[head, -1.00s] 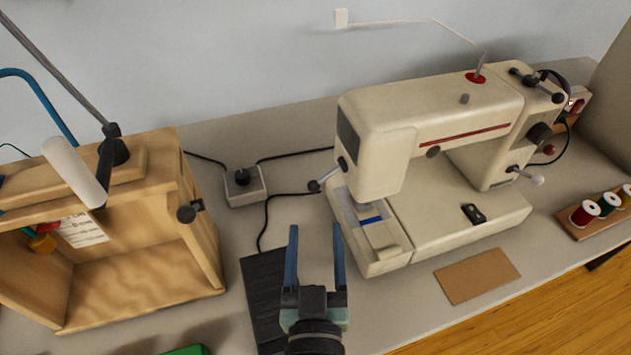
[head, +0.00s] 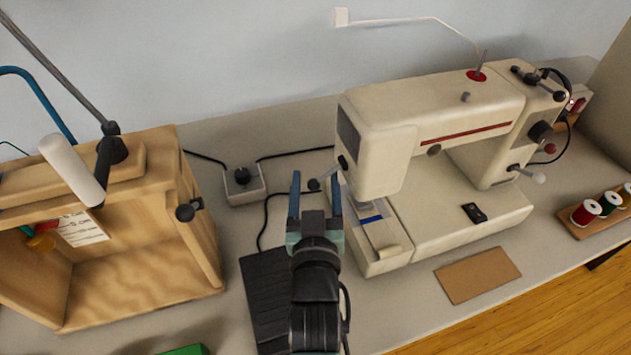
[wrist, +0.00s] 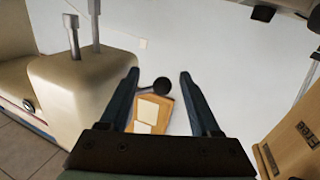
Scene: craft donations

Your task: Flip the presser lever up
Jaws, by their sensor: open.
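The cream sewing machine (head: 440,130) stands on the worktop. The presser lever (head: 314,184), a thin rod with a dark ball knob, sticks out from the left end of its head. My gripper (head: 315,175) is open and empty, its two blue-grey fingers pointing toward the back wall. In the head view the knob appears between the fingertips. The lever's inner end is hidden in the wrist view.
A small control box (head: 243,185) with cables sits behind my gripper. A black pedal (head: 262,300) lies beside my arm. Thread spools (head: 586,211) and a brown card (head: 478,275) are at right.

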